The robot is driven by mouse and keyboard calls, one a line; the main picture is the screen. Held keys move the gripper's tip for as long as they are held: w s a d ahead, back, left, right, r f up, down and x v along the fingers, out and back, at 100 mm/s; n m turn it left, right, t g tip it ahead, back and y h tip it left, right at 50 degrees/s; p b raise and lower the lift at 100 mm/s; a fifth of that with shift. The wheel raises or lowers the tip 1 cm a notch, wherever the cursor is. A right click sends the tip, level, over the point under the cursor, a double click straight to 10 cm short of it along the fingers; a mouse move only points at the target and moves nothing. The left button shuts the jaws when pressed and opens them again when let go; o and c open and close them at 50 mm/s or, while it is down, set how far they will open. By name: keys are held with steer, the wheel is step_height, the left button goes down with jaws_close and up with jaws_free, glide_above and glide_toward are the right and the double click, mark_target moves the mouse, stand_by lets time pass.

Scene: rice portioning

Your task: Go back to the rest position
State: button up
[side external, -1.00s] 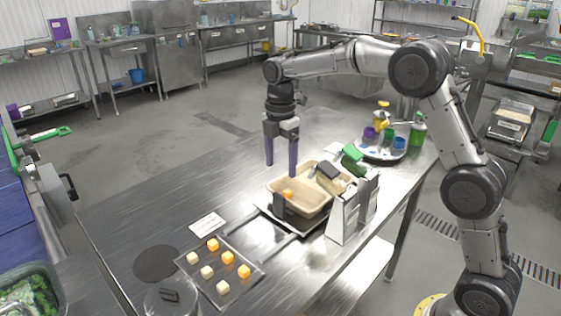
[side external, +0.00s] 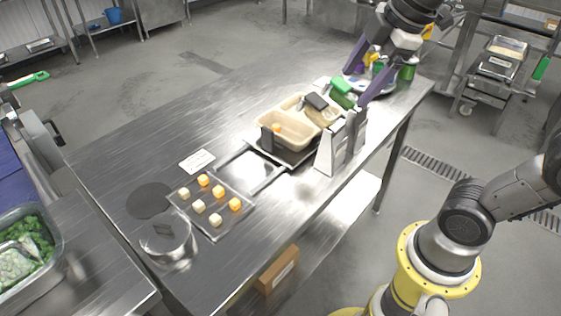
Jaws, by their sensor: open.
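My gripper (side external: 367,78) is at the upper right of the side external view, over the far right end of the steel table.
Several pale and orange cubes lie on a dark tray (side external: 236,222) at the front left. A white card (side external: 197,161), a round dark mat (side external: 149,201) and a clear lidded pot (side external: 168,243) are near it. Grey upright holders (side external: 338,145) stand at the right edge. The table's back left is clear.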

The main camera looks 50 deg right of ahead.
steer(key=s+f+m, duration=0.8)
steer(key=m, duration=0.3)
steer(key=shift+s+f+t, duration=0.4)
